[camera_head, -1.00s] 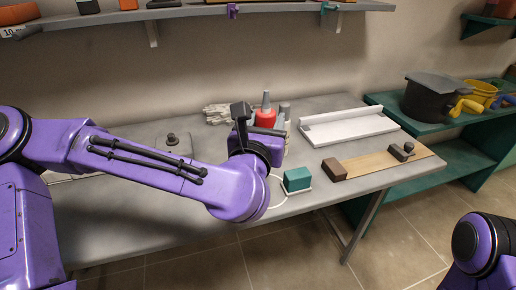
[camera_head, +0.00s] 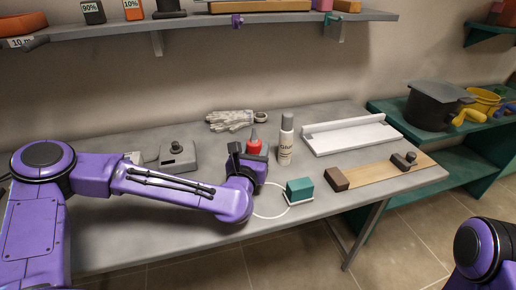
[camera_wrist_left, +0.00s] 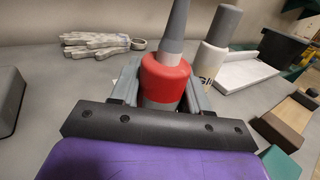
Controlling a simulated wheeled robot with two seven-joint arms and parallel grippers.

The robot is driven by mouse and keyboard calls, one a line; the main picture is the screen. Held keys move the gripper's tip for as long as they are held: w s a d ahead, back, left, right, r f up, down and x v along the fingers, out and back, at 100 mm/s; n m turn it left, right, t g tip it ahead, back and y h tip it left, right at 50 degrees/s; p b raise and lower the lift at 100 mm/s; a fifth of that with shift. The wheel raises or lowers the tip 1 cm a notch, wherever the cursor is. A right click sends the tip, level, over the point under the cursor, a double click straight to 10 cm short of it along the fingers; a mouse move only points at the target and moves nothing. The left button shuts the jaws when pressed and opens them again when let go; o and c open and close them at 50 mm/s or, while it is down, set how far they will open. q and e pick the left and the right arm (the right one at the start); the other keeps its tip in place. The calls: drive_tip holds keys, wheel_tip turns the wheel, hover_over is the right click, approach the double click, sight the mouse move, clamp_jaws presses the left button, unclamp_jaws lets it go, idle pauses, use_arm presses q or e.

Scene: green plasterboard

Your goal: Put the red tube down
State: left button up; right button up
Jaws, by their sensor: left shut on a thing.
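The red tube (camera_head: 254,144) has a grey pointed nozzle. It stands roughly upright in my left gripper (camera_head: 248,160), low over the grey table. In the left wrist view the red tube (camera_wrist_left: 165,78) sits between the two grey fingers of my left gripper (camera_wrist_left: 160,92), which are shut on it. Its lower end is hidden, so I cannot tell whether it touches the table. My right gripper is not in view; only a purple part of my right arm shows at the lower right.
A white bottle (camera_head: 286,142) stands just right of the tube. Gloves (camera_head: 230,119) lie behind it and a grey device (camera_head: 177,157) stands to the left. A white ring outline (camera_head: 257,214) and teal block (camera_head: 300,188) are at the front. A white tray (camera_head: 345,137) is farther right.

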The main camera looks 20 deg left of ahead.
use_arm(q)
drive_tip(key=shift+f, duration=0.2)
drive_tip(key=o, duration=1.2)
drive_tip(key=shift+r, duration=0.2)
drive_tip(key=s, duration=0.3)
drive_tip(key=s+b, duration=0.1)
drive_tip(key=s, duration=0.2)
drive_tip(key=s+b, duration=0.1)
drive_tip(key=s, duration=0.2)
drive_tip(key=shift+s+d+f, duration=0.1)
drive_tip(key=shift+s+d, duration=0.15)
drive_tip(key=shift+d, duration=0.1)
drive_tip(key=s+p, duration=0.1)
drive_tip(key=p, duration=0.3)
drive_tip(key=s+p, duration=0.1)
drive_tip(key=p, duration=0.4)
drive_tip(key=shift+s+r, duration=0.2)
drive_tip(key=shift+r, duration=0.05)
drive_tip(key=shift+f, duration=0.15)
